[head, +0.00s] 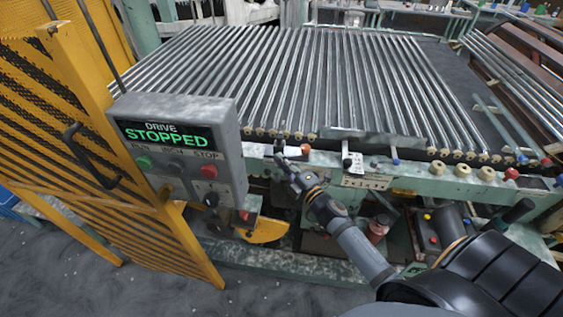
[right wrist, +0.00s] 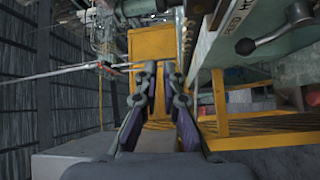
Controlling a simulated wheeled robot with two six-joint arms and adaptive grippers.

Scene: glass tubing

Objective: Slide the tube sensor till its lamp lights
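My right gripper (head: 284,165) reaches up to the machine's front rail (head: 330,160), just right of the control box. In the right wrist view (right wrist: 161,70) its two fingers stand apart with only yellow background between them, so it is open and empty. A small dark fitting (head: 279,147) and a small orange-brown piece (head: 305,149) sit on the rail close to the fingertips. I cannot tell which, if either, is the tube sensor, and I make out no lit lamp. My left gripper is not in view.
Glass tubes (head: 270,75) lie in rows behind the rail. The control box (head: 226,135) reads "DRIVE STOPPED" and has several knobs and buttons. A yellow slatted guard (head: 130,232) stands at left.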

